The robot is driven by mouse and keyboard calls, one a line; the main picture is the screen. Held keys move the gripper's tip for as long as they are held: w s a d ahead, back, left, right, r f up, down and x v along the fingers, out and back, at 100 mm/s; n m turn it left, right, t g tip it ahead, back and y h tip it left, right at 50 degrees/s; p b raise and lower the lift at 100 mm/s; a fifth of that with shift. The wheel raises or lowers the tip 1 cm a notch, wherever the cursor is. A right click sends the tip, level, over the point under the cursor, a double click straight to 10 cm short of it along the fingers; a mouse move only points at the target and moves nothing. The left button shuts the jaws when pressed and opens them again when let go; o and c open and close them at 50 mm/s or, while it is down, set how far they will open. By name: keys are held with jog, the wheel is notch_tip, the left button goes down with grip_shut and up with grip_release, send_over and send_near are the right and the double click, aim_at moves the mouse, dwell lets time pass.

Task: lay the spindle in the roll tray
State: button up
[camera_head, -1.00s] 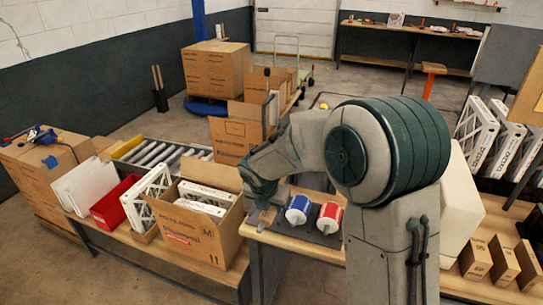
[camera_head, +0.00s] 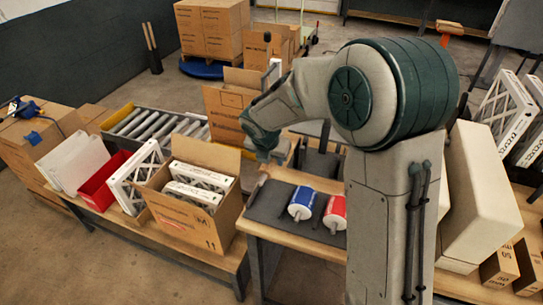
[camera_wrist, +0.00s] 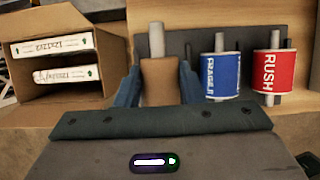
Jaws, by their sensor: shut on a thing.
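The spindle (camera_wrist: 156,36) is a pale grey rod with a bare brown core around it. In the wrist view, my gripper (camera_wrist: 158,88) is shut on it at the core, and the rod's far end sticks out beyond. The dark grey roll tray (camera_wrist: 183,42) lies behind and below it. In the head view, my gripper (camera_head: 264,152) is above the far left part of the tray (camera_head: 268,206); the spindle is not clear there. A blue FRAGILE roll (camera_wrist: 220,76) and a red RUSH roll (camera_wrist: 273,71) lie in the tray, side by side, on grey rods.
An open carton of filters (camera_head: 190,215) stands left of the tray on a lower bench, with a red bin (camera_head: 110,182) and roller conveyor (camera_head: 155,124) beyond. Another carton (camera_head: 228,115) stands behind my gripper. The tray's left part looks clear of rolls.

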aim_at(266, 170)
notch_tip(266, 170, down, 12)
jog(key=b, duration=0.9)
jog(key=shift+f, duration=0.25)
jog(key=o, duration=1.2)
jog(key=v, duration=1.4)
jog(key=shift+f+p, duration=0.1)
jog(key=shift+p, duration=0.2)
jog(key=shift+d, duration=0.1)
